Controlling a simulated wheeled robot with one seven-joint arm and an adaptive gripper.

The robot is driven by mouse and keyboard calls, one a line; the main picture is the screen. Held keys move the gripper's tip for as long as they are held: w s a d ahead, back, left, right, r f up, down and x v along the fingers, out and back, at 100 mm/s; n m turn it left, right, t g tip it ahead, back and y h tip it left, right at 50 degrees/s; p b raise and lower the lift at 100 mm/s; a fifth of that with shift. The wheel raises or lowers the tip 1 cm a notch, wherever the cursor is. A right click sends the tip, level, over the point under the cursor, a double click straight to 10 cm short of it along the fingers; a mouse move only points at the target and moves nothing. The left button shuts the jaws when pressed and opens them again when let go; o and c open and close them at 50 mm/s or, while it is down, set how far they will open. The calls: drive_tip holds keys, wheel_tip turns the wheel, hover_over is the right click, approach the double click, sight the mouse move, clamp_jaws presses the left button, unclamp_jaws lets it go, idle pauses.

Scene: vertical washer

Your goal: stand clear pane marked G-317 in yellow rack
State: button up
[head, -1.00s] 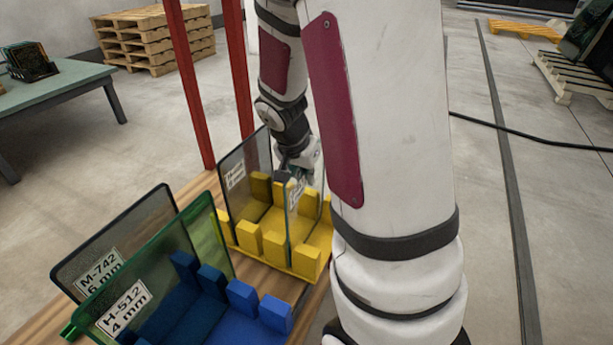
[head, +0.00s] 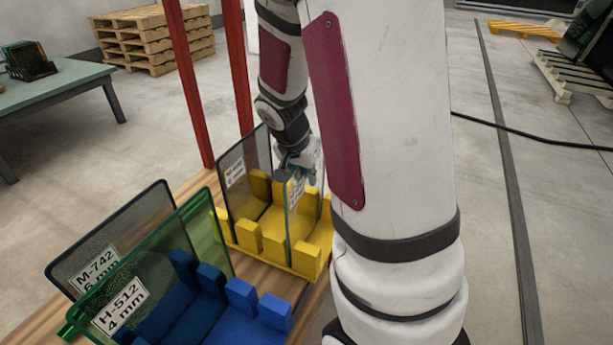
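The yellow rack (head: 305,262) stands on the wooden bench, with upright blocks along both sides. A clear pane with a greenish edge (head: 290,228) stands upright in the rack near its middle. It has a white label, too small and partly covered to read. My gripper (head: 298,174) is at the top of this pane, close to its label. The fingers are small and partly hidden, so I cannot tell whether they grip the pane. A darker grey pane (head: 245,170) stands at the rack's left side, its label unreadable.
In front is a blue rack (head: 238,325) with a dark pane M-742 (head: 110,240) and a green pane H-512 (head: 150,270). Red posts (head: 190,80) rise behind the bench. My arm hides the yellow rack's right side.

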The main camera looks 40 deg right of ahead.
drive_tip(key=shift+o, duration=0.6)
drive_tip(key=v, duration=1.2)
drive_tip(key=shift+r, duration=0.1)
wheel_tip(320, 180, up, 10)
drive_tip(key=p, duration=0.7)
idle(0.5)
